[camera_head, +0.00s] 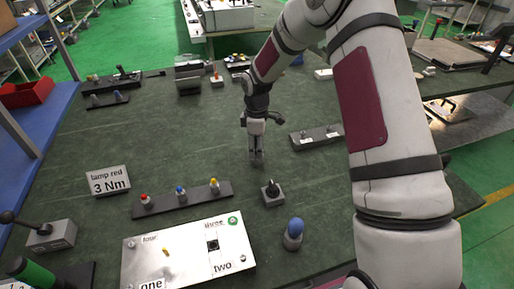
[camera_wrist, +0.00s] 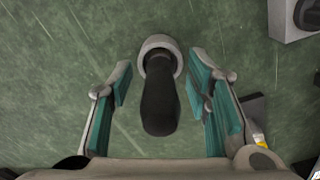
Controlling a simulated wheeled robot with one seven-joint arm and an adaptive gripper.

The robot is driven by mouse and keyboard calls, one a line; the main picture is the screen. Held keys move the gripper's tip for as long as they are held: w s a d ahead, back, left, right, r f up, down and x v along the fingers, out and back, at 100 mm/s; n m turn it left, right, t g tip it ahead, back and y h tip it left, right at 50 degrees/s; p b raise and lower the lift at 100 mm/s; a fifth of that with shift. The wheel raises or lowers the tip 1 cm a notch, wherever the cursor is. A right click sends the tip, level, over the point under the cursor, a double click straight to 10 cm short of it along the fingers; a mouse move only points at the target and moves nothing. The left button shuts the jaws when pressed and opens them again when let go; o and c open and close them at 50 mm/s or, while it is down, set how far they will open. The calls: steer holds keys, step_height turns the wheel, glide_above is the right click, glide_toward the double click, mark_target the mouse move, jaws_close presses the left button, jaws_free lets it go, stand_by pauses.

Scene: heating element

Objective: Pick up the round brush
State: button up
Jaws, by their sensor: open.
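A black rounded handle in a pale grey round collar, which looks like the round brush (camera_wrist: 160,95), stands between my fingers in the wrist view. My gripper (camera_wrist: 162,85) is open, with one teal-padded finger on each side of the handle and a gap visible on both sides. In the head view my gripper (camera_head: 256,160) points down at the middle of the green table, and I cannot make out the brush apart from the fingers there.
A grey block with a black knob (camera_head: 272,193) stands close in front of my gripper. A dark rack (camera_head: 316,137) lies to the right. A blue-topped piece (camera_head: 292,234), a metal panel (camera_head: 190,250) and a rack of coloured pieces (camera_head: 182,199) are nearer. Bare table lies to the left.

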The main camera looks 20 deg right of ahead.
jaws_close()
steer(key=shift+r, duration=0.15)
